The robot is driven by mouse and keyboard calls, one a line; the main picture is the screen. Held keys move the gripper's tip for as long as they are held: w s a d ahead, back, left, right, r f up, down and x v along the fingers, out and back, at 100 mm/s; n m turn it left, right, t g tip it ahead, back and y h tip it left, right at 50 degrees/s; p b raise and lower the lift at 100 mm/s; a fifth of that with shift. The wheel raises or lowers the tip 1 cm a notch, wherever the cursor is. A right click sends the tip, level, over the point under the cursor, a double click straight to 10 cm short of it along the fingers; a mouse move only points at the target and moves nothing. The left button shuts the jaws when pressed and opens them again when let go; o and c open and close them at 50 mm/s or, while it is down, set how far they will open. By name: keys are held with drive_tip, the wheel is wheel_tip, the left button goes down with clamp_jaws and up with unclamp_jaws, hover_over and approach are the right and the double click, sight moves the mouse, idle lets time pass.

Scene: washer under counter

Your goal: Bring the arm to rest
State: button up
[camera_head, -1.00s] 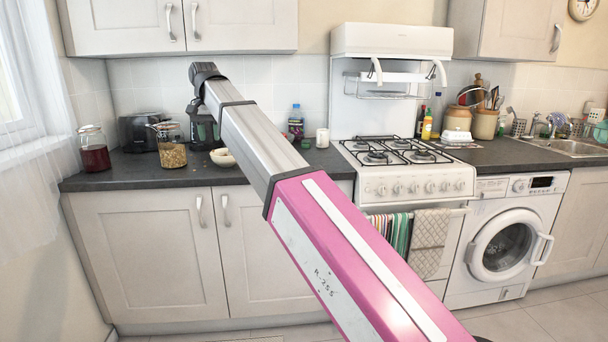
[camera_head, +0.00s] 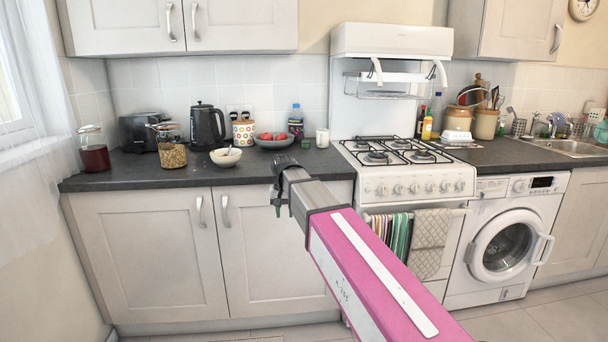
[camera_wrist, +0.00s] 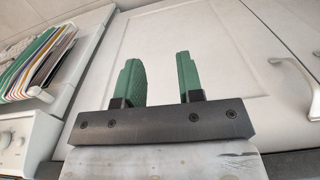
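My arm, pink with a silver section, reaches in from the lower right of the head view.
The dark counter (camera_head: 105,177) carries a kettle (camera_head: 206,126), a white bowl (camera_head: 226,157), jars and a bowl of red fruit (camera_head: 274,140). The cooker (camera_head: 410,190) with hanging towels (camera_head: 428,243) and the washing machine (camera_head: 505,245) stand to the right. The floor in front is clear.

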drive_tip(key=s+d+f, duration=0.8)
drive_tip(key=d+f, duration=0.4)
drive_tip(key=s+d+f, duration=0.8)
drive_tip(key=d+f, duration=0.4)
drive_tip(key=d, duration=0.1)
drive_tip(key=shift+d+f+m, duration=0.25)
drive_tip(key=shift+f+m, duration=0.05)
